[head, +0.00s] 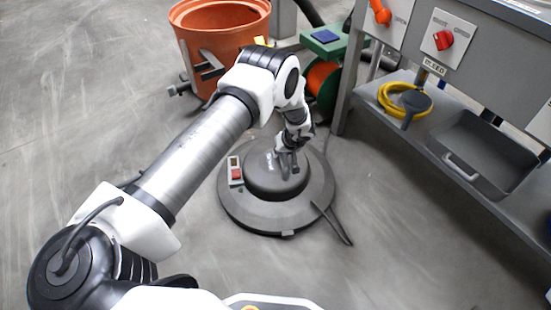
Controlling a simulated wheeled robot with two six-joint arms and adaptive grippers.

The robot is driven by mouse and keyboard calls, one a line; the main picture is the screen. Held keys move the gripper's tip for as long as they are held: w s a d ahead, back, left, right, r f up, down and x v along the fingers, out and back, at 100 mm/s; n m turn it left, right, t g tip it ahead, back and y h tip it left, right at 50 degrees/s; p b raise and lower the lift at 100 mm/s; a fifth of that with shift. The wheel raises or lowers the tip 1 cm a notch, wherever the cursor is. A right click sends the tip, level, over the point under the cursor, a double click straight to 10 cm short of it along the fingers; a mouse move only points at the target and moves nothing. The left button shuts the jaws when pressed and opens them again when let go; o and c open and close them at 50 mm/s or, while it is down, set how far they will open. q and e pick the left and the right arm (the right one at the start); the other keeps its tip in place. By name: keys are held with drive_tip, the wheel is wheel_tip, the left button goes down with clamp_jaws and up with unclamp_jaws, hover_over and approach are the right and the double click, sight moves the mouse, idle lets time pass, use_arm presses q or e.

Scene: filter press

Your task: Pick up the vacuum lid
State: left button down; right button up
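The vacuum lid (240,209) is a dark grey round disc with a raised motor housing and a red switch (236,174) on its left side. It appears to lie flat on the floor in the middle of the head view. My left gripper (288,163) points down at the top of the housing, right at its handle. The wrist and the small size of the fingers hide whether they are shut around the handle. My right gripper is not in view.
An orange drum (215,38), open at the top, stands behind the lid. A green and orange hose reel (323,80) is beside it. At right, a grey bench (470,60) has a shelf holding a yellow coil (393,106) and a dark tray (500,150). Floor at left is clear.

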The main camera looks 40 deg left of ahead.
use_arm(q)
drive_tip(key=shift+r, duration=0.1)
idle(0.3)
drive_tip(key=shift+w+r+p, duration=0.1)
drive_tip(key=shift+r+p, duration=1.3)
drive_tip(key=shift+r, duration=0.45)
drive_tip(key=s+d+r+p, duration=0.2)
drive_tip(key=s+d+p, duration=0.1)
drive_tip(key=d+p, duration=0.2)
drive_tip(key=s+d+r+p, duration=0.2)
drive_tip(key=s+d+p, duration=0.1)
drive_tip(key=d, duration=0.6)
drive_tip(key=shift+s+d+p, duration=0.25)
drive_tip(key=shift+d+p, duration=0.05)
drive_tip(key=shift+p, duration=0.6)
drive_tip(key=shift+r, duration=0.15)
